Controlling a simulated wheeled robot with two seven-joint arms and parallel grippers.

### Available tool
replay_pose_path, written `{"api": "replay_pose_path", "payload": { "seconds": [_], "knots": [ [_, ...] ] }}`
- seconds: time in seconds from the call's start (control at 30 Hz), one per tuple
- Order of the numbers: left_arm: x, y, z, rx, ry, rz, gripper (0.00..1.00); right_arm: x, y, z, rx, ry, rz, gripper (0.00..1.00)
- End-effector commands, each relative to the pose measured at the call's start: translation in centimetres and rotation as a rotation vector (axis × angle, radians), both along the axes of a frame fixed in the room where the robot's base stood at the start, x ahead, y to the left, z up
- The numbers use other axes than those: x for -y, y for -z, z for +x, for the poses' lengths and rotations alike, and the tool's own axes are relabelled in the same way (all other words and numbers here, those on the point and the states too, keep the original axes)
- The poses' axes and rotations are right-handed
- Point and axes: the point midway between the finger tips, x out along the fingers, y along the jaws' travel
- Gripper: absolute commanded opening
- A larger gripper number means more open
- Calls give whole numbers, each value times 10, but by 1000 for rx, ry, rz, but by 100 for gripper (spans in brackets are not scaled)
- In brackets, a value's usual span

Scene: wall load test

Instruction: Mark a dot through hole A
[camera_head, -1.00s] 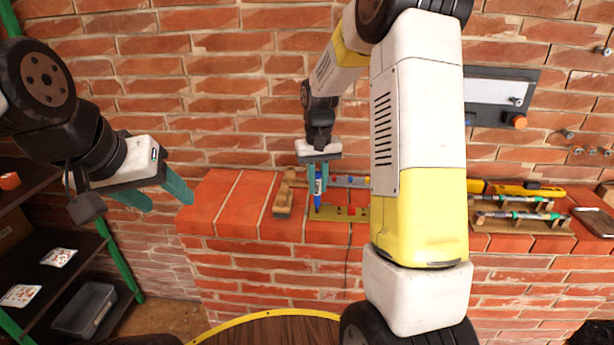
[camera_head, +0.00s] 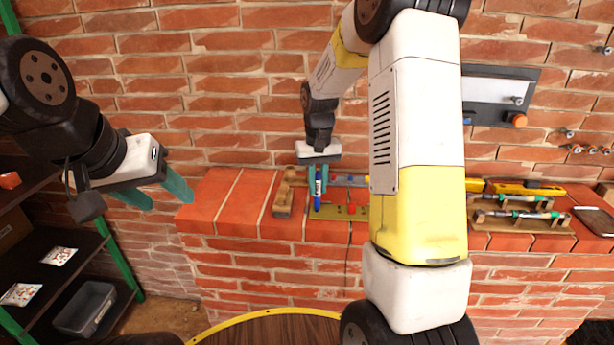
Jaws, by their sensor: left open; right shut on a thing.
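My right gripper (camera_head: 318,178) is shut on a blue marker (camera_head: 317,190), held upright with its lower end at the yellowish plate (camera_head: 328,211) on the brick ledge. I cannot tell whether the tip touches the plate or sits in a hole. Small dark and red spots show on the plate; no hole letter can be read, so hole A cannot be told apart. My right arm hides the plate's right end. My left gripper (camera_head: 163,195) is open and empty, left of the ledge.
A wooden brush-like block (camera_head: 283,200) lies on the brick ledge (camera_head: 225,205) left of the plate. A yellow level (camera_head: 515,187) and a wooden rack (camera_head: 520,217) with pens lie at the right. A dark shelf with a grey bin (camera_head: 86,307) stands at the lower left.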

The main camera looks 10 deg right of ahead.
Motion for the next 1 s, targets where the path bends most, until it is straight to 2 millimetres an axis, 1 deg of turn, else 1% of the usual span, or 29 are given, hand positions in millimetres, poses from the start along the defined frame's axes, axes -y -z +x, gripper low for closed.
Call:
{"api": "replay_pose_path", "payload": {
  "seconds": [0.23,0.5,1.0],
  "knots": [
    [0,0,0,0,0,0,56,0,3,0,0,0,0,0],
    [0,0,0,0,0,0,56,0,1,0,1,0,0,0],
    [0,0,0,0,0,0,56,0,-33,1,2,0,0,0]
  ]
}}
